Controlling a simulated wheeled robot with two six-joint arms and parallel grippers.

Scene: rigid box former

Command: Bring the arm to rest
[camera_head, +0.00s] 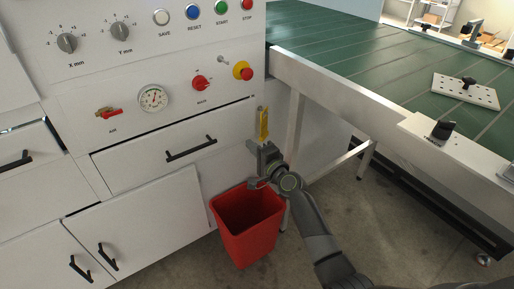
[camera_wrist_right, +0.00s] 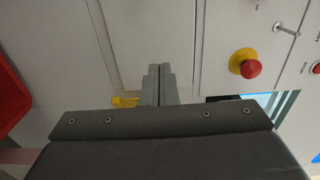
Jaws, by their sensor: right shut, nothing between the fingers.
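My right gripper (camera_head: 254,146) is in front of the white machine cabinet in the head view, just above a red bin. Its fingers are shut together with nothing between them, as the right wrist view (camera_wrist_right: 158,80) also shows. My right arm comes in from the lower right of the head view. My left gripper is not in view.
The red bin (camera_head: 247,224) stands on the floor below the gripper. A yellow object (camera_head: 264,124) is on the cabinet side. The panel holds a red emergency button (camera_head: 246,73) and a gauge (camera_head: 153,98). A green conveyor (camera_head: 340,45) lies to the right.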

